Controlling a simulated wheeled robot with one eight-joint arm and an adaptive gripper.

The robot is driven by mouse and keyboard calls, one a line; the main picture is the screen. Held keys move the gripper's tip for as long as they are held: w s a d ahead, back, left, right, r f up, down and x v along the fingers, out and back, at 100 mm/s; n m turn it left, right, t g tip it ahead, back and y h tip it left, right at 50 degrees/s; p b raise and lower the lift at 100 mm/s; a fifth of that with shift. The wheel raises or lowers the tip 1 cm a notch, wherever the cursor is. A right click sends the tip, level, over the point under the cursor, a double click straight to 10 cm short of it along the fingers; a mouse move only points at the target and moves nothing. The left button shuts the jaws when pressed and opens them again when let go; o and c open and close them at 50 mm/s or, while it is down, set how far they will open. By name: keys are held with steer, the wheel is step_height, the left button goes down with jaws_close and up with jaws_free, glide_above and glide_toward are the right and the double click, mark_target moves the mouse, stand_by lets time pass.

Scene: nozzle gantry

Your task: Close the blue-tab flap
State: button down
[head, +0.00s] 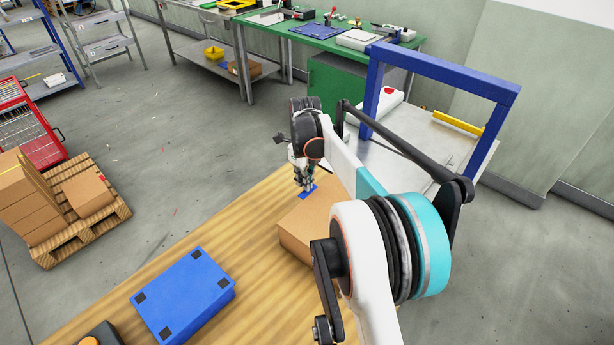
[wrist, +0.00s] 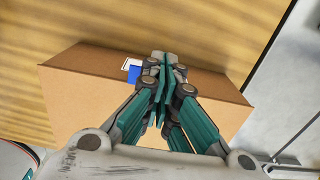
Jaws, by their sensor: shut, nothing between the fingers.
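A brown cardboard box (head: 296,232) stands on the wooden table, partly hidden behind my arm in the head view. It also shows in the wrist view (wrist: 95,95), where its faces look whole and no wide opening is visible. The blue tab (head: 308,192) is at the box's far edge, beside my fingertips. In the wrist view the blue tab (wrist: 134,74) sits just left of the fingers, next to a white patch. My gripper (head: 304,187) is shut and empty, pointing down at the box by the tab. I cannot tell whether the fingertips touch the box or how far the flap stands open.
A blue block with dark corner pads (head: 184,296) lies on the wooden table (head: 240,230) left of the box. A dark device with an orange button (head: 95,337) is at the bottom left. A blue gantry frame (head: 440,72) over a pale bench stands behind my arm.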

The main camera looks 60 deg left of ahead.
steer(key=shift+f, duration=0.2)
stand_by(0.4)
step_height(320, 180, up, 12)
stand_by(0.5)
